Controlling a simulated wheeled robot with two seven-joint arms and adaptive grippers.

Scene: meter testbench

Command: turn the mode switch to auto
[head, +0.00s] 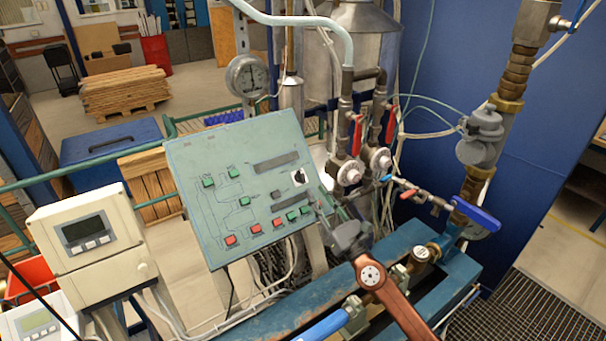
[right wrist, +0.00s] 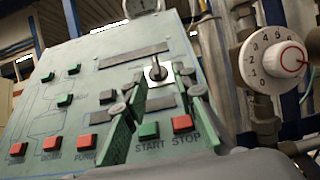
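The mode switch (head: 298,176) is a small black rotary knob on a white plate, at the right side of the tilted green control panel (head: 215,165). It also shows in the right wrist view (right wrist: 158,74), upright and unobstructed; its markings are too small to read. My right gripper (head: 325,204) is at the panel's lower right corner, below and to the right of the switch. In the right wrist view its two green-padded fingers (right wrist: 160,100) are spread apart and empty, with the switch showing beyond and between their tips. My left gripper is not in view.
Red and green buttons (head: 255,229) line the panel's lower edge, close to my right fingers. Two white numbered dials (head: 349,173) with pipes and red-handled valves stand just right of the panel. A beige meter box (head: 85,240) is at the left.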

